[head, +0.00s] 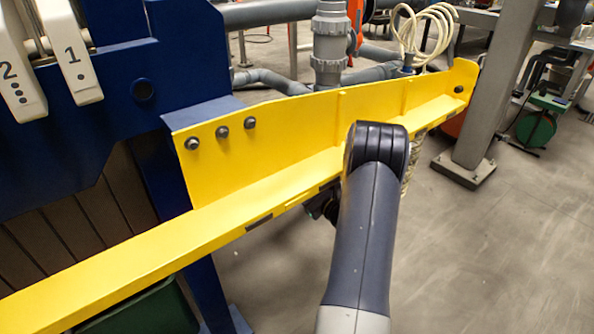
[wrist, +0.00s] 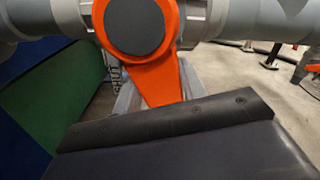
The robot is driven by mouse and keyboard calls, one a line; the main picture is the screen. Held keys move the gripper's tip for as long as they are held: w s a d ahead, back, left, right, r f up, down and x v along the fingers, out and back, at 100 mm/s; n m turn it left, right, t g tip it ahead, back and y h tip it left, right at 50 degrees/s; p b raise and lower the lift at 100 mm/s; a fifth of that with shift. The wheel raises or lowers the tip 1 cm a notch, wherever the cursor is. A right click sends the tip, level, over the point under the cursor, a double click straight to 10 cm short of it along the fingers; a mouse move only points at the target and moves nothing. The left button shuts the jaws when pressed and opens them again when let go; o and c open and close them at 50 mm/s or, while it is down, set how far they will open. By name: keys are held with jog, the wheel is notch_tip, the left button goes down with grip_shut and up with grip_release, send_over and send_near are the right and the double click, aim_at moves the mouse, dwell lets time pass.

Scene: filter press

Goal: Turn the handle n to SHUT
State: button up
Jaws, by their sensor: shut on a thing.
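The handle (wrist: 155,82) is orange in the wrist view, with a round hub under a dark cap at the top centre. Its lever runs downward in the picture, and its lower end is hidden behind my gripper (wrist: 165,118). My gripper shows as a dark, bolted edge across the lower part of the wrist view and is shut on the handle. Grey lettering (wrist: 115,75) that seems to read SHUT stands sideways, left of the lever. In the head view my arm reaches over the yellow beam, and the gripper and this handle are hidden.
Thick grey pipe (wrist: 230,20) runs left and right of the hub. A blue and green panel (wrist: 50,100) stands at the left. In the head view the yellow beam (head: 225,160) crosses the scene, with a grey post (head: 500,90) at right and open floor (head: 490,260) below it.

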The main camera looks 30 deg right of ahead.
jog(key=a+m+p, duration=0.1)
jog(key=m, duration=0.1)
jog(key=a+m+p, duration=0.1)
jog(key=shift+s+f+m, duration=0.1)
jog(key=shift+m, duration=0.3)
jog(key=shift+a+f+m, duration=0.1)
jog(key=shift+a+m, duration=0.1)
jog(key=shift+m, duration=0.1)
jog(key=o, duration=1.1)
jog(key=shift+o, duration=0.2)
jog(key=shift+s, duration=0.1)
jog(key=s, duration=0.6)
jog(key=shift+s+d, duration=0.35)
jog(key=shift+s, duration=0.05)
jog(key=shift+w, duration=0.1)
